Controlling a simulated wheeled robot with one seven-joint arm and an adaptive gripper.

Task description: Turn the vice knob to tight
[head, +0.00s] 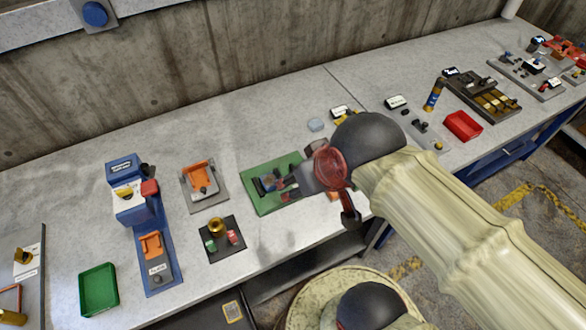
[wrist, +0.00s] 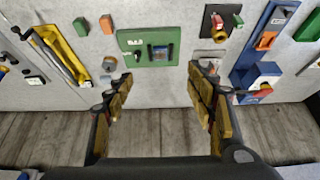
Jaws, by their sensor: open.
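A green board (head: 252,196) on the workbench carries a small dark device with a blue part, possibly the vice (head: 270,183). My arm and gripper (head: 300,178) cover its right side in the head view. In the wrist view the green board (wrist: 130,57) lies ahead of my fingers, with the grey-blue device (wrist: 159,52) on it. I cannot make out a vice knob or its setting. My gripper (wrist: 159,76) is open and empty, its yellow-padded fingers wide apart. The board shows beyond the gap between the fingertips, and neither finger visibly touches it.
A black plate (head: 237,244) with a brass knob and red and green parts sits left of the board. A blue machine (head: 137,205), an orange-topped grey plate (head: 188,200) and a green tray (head: 99,290) stand farther left. A red tray (head: 463,125) is at right. The concrete wall (head: 220,65) is behind.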

